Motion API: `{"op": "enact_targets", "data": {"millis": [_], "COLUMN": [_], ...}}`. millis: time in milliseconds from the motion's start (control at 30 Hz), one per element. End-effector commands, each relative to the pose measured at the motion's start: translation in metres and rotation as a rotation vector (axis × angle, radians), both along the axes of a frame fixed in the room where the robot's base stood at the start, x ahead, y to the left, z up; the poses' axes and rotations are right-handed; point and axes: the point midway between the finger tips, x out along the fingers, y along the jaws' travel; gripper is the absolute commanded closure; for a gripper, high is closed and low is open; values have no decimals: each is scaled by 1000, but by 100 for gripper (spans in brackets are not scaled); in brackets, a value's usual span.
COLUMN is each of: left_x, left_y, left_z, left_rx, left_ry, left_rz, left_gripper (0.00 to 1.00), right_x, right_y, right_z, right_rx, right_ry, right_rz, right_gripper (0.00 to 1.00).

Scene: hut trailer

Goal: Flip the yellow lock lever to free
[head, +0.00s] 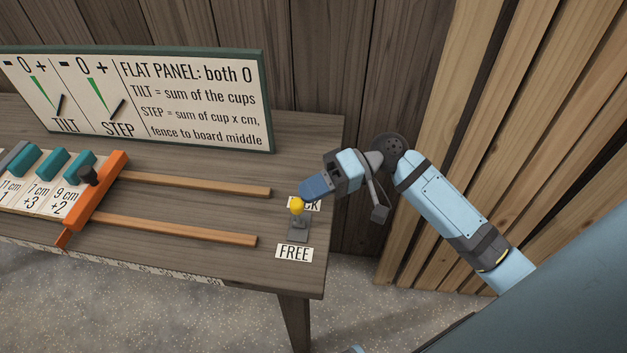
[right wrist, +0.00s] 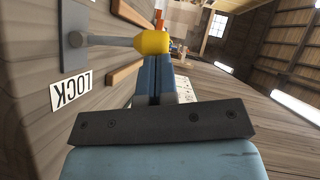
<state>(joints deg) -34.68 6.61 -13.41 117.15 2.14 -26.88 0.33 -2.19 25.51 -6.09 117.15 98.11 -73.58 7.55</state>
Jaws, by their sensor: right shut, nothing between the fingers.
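The yellow-knobbed lever (head: 297,206) stands on a grey base plate near the table's right end. It rises from the plate between the LOCK label (head: 312,204) at the back and the FREE label (head: 294,253) at the front. Its exact tilt is hard to judge. My right gripper (head: 304,192) is shut and empty, with its blue fingertips right at the knob on the LOCK side, partly covering that label. In the right wrist view the yellow knob (right wrist: 152,42) sits directly at the tips of the closed fingers (right wrist: 152,65); whether they touch is unclear. My left gripper is out of view.
An orange fence (head: 92,200) and two wooden rails (head: 180,229) lie to the left. Teal blocks (head: 52,163) stand on numbered cards. A sign board (head: 192,100) stands at the back. The table's right edge (head: 333,215) is close to the lever.

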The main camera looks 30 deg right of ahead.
Motion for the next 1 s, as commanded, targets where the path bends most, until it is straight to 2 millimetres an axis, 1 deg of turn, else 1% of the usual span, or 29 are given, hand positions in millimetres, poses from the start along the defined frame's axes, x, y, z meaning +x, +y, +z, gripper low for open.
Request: {"op": "enact_targets", "data": {"millis": [133,400,633,1000], "left_x": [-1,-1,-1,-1], "left_y": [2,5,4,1], "left_z": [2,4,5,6], "left_rx": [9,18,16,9], "left_ry": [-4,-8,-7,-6], "left_rz": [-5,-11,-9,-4], "left_gripper": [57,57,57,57], "right_x": [-10,-23,-28,-30], "right_y": [7,16,21,23], "right_z": [3,3,1,0], "right_rx": [-77,-184,-234,-252], "right_ry": [-101,-243,-310,-333], "right_rz": [2,1,0,-1], "right_gripper": [100,100,100,100]}}
